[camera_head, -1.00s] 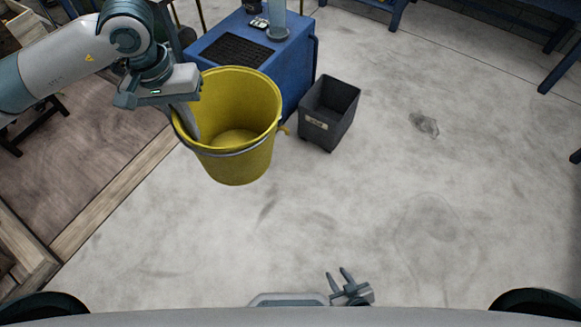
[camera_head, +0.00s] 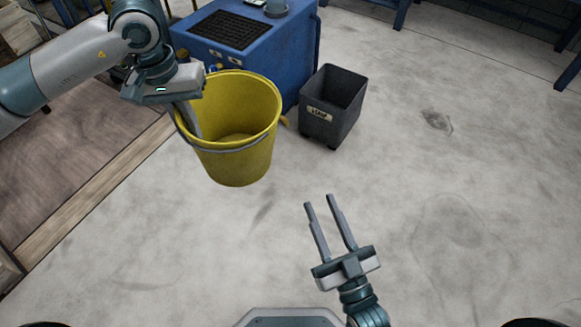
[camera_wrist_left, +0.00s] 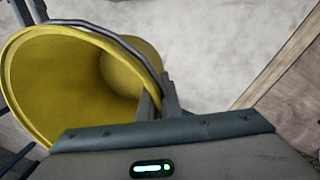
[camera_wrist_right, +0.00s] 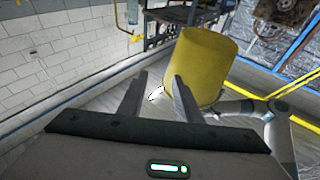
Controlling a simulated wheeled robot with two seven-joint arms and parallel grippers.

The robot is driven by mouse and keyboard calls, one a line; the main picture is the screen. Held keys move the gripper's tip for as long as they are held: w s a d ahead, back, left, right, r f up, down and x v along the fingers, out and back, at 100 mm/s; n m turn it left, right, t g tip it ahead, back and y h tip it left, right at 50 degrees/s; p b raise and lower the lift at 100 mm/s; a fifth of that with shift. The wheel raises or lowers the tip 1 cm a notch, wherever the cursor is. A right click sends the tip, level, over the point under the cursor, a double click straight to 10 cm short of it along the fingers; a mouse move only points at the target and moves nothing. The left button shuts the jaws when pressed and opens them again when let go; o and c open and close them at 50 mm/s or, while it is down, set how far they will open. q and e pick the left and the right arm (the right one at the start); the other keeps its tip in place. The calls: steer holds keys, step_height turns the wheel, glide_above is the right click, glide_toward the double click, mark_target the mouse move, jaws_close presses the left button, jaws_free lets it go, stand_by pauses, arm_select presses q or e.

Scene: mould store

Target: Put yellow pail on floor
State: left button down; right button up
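The yellow pail (camera_head: 236,160) hangs upright in the head view, apparently above the concrete floor, its open mouth up and a grey bail handle along its near rim. My left gripper (camera_head: 192,122) is shut on the pail's left rim, with one finger inside the pail; the other finger is mostly hidden. The left wrist view shows the pail's inside (camera_wrist_left: 70,85) and the rim between the fingers (camera_wrist_left: 158,98). My right gripper (camera_head: 320,200) is open and empty, below and right of the pail. The right wrist view shows the pail (camera_wrist_right: 200,65) beyond its parted fingers (camera_wrist_right: 158,92).
A dark grey bin (camera_head: 330,110) with a label stands on the floor (camera_head: 450,200) right of the pail. A blue machine (camera_head: 270,50) stands behind the pail. A wood-edged brown surface (camera_head: 80,170) lies at left. The floor at centre and right is largely clear.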

steer(key=s+d+r+t+y+b, duration=0.1)
steer(key=s+r+t+b, duration=0.3)
steer(key=r, duration=0.6)
steer(key=shift+s+d+m+b, duration=0.4)
steer(key=shift+s+d+b, duration=0.2)
steer(key=shift+s+b, duration=0.65)
steer(key=shift+w, duration=0.2)
